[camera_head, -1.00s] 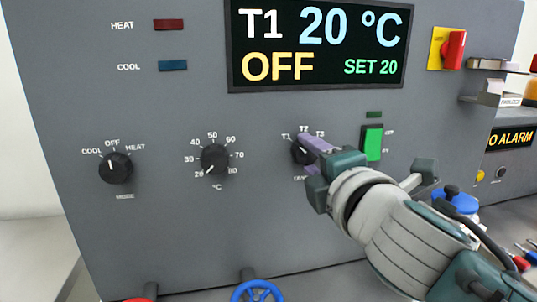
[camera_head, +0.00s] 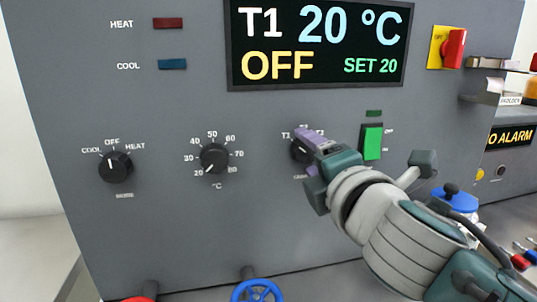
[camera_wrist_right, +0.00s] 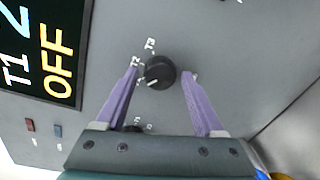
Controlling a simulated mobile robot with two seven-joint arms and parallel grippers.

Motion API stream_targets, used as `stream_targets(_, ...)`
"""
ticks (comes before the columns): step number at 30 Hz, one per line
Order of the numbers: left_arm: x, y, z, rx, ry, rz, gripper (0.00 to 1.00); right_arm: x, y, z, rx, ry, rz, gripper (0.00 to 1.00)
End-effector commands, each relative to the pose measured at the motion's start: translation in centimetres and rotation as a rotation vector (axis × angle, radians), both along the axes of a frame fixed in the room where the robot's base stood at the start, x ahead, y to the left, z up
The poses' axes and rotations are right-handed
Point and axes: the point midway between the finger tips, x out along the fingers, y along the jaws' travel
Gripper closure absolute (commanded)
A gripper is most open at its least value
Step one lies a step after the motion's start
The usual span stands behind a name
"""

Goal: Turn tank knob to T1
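The tank knob (camera_head: 299,151) is a round black knob on the grey panel, with T1, T2 and T3 labels above it. My right gripper (camera_wrist_right: 160,72) is open around it: the purple fingers stand on either side of the knob, with a gap on each side in the right wrist view. The knob's white mark points lower left in that view, towards the T1 side; the T1 label is hidden there. In the head view the fingers partly cover the knob and its labels. The display (camera_head: 318,45) reads T1, 20 °C, OFF, SET 20. My left gripper is out of view.
To the left are a temperature dial (camera_head: 214,158) and a cool/off/heat knob (camera_head: 116,167). A green switch (camera_head: 372,143) is close to the right of my gripper. A red knob on yellow (camera_head: 453,48) is at upper right. A blue valve wheel (camera_head: 258,291) is below.

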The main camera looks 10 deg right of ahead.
Motion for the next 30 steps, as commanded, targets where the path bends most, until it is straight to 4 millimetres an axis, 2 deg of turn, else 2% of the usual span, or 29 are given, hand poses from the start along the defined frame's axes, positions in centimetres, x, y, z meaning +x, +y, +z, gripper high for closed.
stream_targets(2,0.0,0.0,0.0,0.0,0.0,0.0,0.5,0.0,0.0,0.0,0.001,0.0,0.0,0.2)
stream_targets(9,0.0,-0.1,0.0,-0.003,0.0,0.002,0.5,-0.1,0.0,0.0,0.002,0.0,0.0,0.2)
stream_targets(13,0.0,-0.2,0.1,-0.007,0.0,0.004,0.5,-0.8,0.0,0.0,0.002,0.0,0.001,0.2)
stream_targets(24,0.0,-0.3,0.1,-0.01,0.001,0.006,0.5,-7.3,-0.1,0.4,0.002,0.003,0.001,0.2)
stream_targets(30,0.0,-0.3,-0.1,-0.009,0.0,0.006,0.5,-9.5,-0.2,0.6,0.0,0.001,0.001,0.2)
